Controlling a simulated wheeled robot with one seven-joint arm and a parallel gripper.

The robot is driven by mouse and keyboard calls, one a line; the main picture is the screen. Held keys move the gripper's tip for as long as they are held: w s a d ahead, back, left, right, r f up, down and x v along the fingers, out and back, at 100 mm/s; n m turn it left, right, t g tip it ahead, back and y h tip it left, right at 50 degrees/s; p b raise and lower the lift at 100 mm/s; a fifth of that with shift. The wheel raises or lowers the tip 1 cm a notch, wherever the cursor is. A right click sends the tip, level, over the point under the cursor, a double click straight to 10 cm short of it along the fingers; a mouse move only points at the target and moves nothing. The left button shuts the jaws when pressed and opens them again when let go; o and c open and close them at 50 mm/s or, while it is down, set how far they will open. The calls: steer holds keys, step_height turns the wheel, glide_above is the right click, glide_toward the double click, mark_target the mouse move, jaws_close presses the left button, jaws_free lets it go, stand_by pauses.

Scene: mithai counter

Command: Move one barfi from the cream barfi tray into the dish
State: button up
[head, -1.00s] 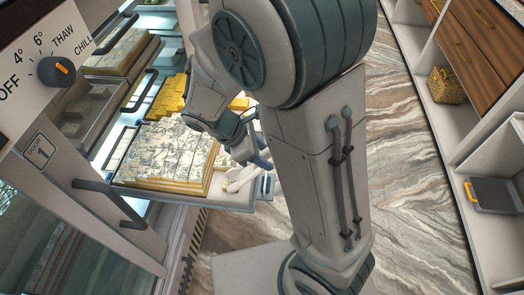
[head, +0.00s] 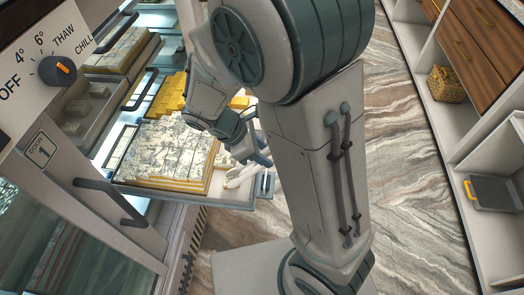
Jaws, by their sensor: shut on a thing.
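The cream barfi tray (head: 240,201) is on the pulled-out shelf at left centre, loaded with pale, silver-mottled barfi (head: 168,150) in a block. My gripper (head: 254,166) is over the tray's right side, beside the block, mostly seen from behind. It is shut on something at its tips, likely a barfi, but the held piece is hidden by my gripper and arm. A pale shape (head: 238,180) lies just below the gripper; I cannot tell what it is. I cannot make out the dish.
Yellow sweets (head: 172,96) sit on another tray behind. A dial panel (head: 56,70) and door handles (head: 108,198) stand close on the left. Shelves on the right hold a wicker basket (head: 447,85) and a grey bin (head: 493,195). Marble floor lies between.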

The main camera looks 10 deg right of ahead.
step_height(320, 180, up, 11)
steer(key=p, duration=0.9)
